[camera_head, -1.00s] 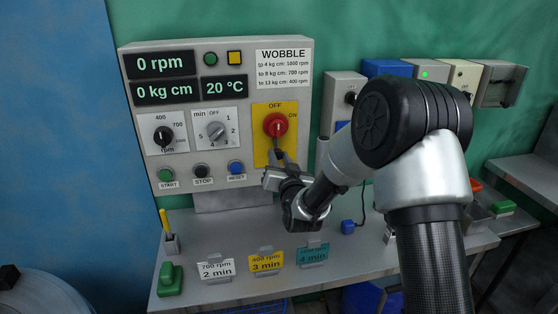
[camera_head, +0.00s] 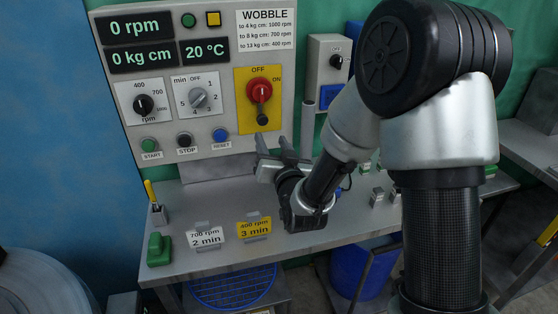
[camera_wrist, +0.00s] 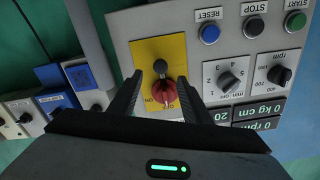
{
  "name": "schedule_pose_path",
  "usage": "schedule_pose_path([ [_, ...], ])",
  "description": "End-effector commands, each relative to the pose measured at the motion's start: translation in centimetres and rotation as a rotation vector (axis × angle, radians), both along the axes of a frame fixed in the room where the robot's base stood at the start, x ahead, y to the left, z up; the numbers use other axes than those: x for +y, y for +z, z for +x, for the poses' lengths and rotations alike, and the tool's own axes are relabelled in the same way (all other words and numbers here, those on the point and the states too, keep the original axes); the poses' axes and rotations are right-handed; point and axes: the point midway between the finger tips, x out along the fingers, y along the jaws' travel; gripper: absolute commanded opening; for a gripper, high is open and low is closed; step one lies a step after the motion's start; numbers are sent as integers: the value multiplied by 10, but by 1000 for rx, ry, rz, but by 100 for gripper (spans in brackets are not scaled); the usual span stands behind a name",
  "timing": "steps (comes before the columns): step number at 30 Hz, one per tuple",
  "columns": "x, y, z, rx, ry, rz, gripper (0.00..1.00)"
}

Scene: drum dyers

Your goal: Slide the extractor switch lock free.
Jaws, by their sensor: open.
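The extractor switch is a red rotary knob (camera_head: 259,90) on a yellow plate (camera_head: 245,117) marked OFF and ON. A dark lever with a round black end (camera_head: 262,120) hangs down from the knob. I cannot tell which part is the lock. My gripper (camera_head: 273,146) is open and empty, just below and in front of the plate. In the wrist view, which is turned upside down, the black end (camera_wrist: 160,66) and red knob (camera_wrist: 164,92) show between the two spread fingers. I see no contact with them.
The grey panel (camera_head: 170,165) also carries a minute dial (camera_head: 199,98), an rpm dial (camera_head: 144,104) and several push buttons. A bench below holds a green block (camera_head: 159,250) and standing cards (camera_head: 254,229). A switch box (camera_head: 327,62) stands to the right.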

Motion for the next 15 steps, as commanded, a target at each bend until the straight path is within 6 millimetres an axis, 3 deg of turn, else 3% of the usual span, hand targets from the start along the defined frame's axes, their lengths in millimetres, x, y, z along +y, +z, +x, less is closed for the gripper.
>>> schedule_pose_path([
  [6, -13, -1, -46, 1, 0, 0, 44],
  [15, -21, 0, -73, 0, 0, 0, 44],
])
